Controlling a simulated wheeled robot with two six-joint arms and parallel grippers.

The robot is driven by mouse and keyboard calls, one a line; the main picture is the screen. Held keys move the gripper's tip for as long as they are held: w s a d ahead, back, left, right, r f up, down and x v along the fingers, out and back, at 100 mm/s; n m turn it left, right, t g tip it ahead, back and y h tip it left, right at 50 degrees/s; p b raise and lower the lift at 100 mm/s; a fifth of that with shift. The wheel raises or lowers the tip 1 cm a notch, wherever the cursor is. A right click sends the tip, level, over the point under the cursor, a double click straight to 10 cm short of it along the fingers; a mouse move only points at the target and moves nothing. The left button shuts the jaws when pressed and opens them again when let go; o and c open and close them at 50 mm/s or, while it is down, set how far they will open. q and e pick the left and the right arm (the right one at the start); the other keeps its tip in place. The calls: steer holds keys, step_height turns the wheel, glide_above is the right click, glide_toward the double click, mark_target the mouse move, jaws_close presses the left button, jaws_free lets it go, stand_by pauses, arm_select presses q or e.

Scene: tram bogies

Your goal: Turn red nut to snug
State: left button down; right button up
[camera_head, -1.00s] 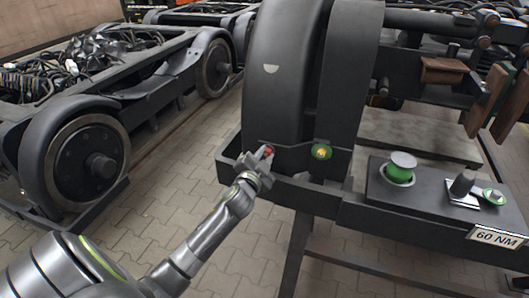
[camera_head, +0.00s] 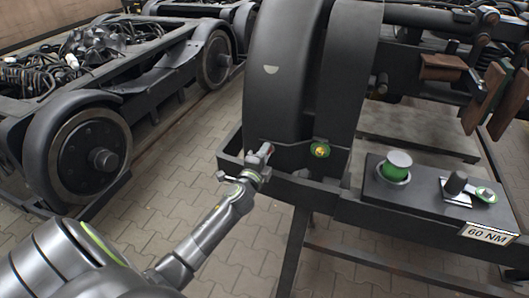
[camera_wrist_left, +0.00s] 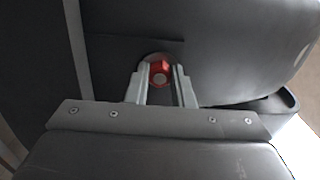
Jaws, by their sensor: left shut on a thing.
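The red nut (camera_wrist_left: 159,72) sits on the dark fender in the left wrist view, between the tips of my left gripper (camera_wrist_left: 161,82). In the head view, the red nut (camera_head: 267,148) is a small red spot, mostly hidden by my left gripper (camera_head: 263,157). The left gripper is shut on the nut, with its fingers on either side of it. My right gripper is not in view.
A bogie with wheels (camera_head: 90,160) stands at left. Paved floor is clear between.

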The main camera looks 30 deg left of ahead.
arm_select(q)
steer(key=shift+f+m, duration=0.1)
steer(key=shift+m, duration=0.3)
steer(key=c, duration=1.3)
jaws_free()
steer(key=shift+o, duration=0.2)
steer(key=shift+s, duration=0.1)
steer(key=v, duration=1.7)
steer(key=shift+d+b, duration=0.15)
steer(key=shift+b, duration=0.25)
